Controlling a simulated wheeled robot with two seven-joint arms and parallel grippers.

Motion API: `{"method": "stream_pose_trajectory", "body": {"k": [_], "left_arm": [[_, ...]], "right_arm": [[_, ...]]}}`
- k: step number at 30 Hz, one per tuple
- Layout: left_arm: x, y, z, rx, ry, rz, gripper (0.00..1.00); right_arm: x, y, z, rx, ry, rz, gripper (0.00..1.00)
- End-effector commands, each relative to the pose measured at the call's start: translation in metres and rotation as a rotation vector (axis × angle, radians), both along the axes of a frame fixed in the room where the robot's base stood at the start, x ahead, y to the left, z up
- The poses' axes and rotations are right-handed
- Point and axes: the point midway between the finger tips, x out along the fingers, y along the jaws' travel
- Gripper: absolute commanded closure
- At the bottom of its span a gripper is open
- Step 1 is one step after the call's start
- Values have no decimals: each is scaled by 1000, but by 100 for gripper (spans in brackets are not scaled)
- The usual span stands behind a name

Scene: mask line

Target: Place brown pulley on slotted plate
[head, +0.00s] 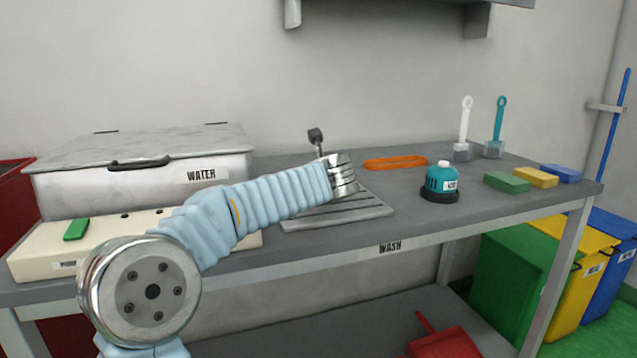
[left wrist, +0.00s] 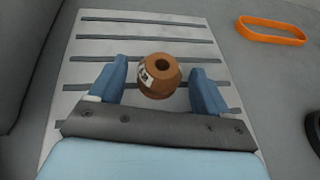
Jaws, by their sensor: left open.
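The brown pulley (left wrist: 155,88) has a centre hole and a pale label on its side. In the left wrist view it stands over the slotted plate (left wrist: 70,95), a light metal sheet with dark parallel slots, and appears to rest on it. My left gripper (left wrist: 159,68) is open, its blue fingers on either side of the pulley with a gap to each. In the head view the plate (head: 340,218) lies on the bench under my left wrist, and the arm hides the pulley and fingers. My right gripper is not in view.
An orange ring (head: 395,162) lies behind the plate on the bench. A teal bottle (head: 441,178) on a dark base and coloured sponges (head: 507,182) are to the right. A lidded metal WATER box (head: 140,160) and cream panel (head: 40,255) are left. Bare bench lies right of the plate.

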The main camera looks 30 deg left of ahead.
Motion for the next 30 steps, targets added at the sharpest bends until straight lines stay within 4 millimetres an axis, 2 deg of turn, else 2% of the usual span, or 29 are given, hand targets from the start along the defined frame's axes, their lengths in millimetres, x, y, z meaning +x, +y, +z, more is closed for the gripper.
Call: {"method": "stream_pose_trajectory", "body": {"k": [2, 5, 12, 18, 23, 30], "left_arm": [[0, 0, 6, 0, 0, 0, 23], [-11, -9, 9, 1, -3, -2, 23], [-51, -41, 30, 1, -3, -3, 23], [-77, -61, 44, 0, -3, -1, 23], [-86, -68, 49, 0, 0, 0, 23], [-87, -69, 49, 0, 0, 1, 23]], "right_arm": [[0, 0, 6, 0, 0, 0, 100], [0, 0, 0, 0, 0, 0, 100], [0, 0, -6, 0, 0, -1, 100], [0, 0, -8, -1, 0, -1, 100], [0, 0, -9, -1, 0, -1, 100], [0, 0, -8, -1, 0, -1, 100]]}}
